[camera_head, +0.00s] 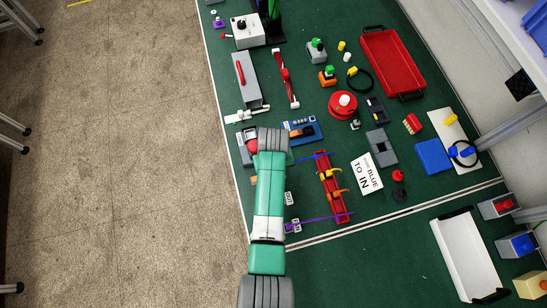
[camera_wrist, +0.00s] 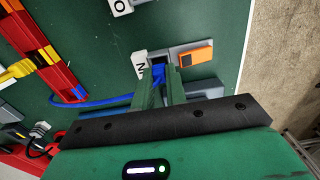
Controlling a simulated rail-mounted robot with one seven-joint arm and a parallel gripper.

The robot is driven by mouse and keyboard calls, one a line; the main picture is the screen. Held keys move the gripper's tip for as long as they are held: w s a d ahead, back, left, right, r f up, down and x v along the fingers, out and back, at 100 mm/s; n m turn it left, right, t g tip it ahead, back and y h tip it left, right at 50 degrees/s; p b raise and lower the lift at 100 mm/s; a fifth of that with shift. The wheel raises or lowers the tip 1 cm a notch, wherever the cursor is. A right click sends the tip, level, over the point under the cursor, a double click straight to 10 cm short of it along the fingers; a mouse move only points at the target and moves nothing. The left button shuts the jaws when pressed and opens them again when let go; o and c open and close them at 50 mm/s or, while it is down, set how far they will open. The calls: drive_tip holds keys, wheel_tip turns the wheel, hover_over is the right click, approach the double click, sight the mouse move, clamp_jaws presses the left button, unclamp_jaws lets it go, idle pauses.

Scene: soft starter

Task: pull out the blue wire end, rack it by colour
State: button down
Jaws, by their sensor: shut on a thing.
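In the wrist view my gripper (camera_wrist: 160,88) is shut on the blue wire end (camera_wrist: 158,73), at a grey terminal block with an orange part (camera_wrist: 194,57). Whether the end is still inside the block cannot be told. The blue wire (camera_wrist: 95,101) runs left from the fingers to the red rack (camera_wrist: 52,62), which carries yellow and orange pieces. A white tag reading "IN" (camera_wrist: 140,66) stands beside the fingers. In the head view the red rack (camera_head: 323,171) lies right of my arm, with the blue wire (camera_head: 308,157) at its upper end. My arm hides the fingertips there.
A "BLUE TO IN" card (camera_head: 366,175) lies right of the rack. A purple wire (camera_head: 325,218) crosses the rack's lower end. A blue block with an orange part (camera_head: 303,131) lies just above. Green mat is bare below the rack.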

drive_tip(key=shift+r+p, duration=1.7)
drive_tip(key=shift+r, duration=0.1)
idle(0.7)
drive_tip(key=shift+r+p, duration=1.2)
drive_tip(key=shift+p, duration=0.05)
drive_tip(key=w+d+b, duration=0.3)
drive_tip(key=d+b, duration=0.1)
drive_tip(key=d, duration=0.4)
drive_tip(key=w+d+b, duration=0.3)
drive_tip(key=d+b, duration=0.2)
drive_tip(key=d, duration=0.3)
drive_tip(key=shift+w, duration=0.25)
drive_tip(key=shift+a, duration=0.1)
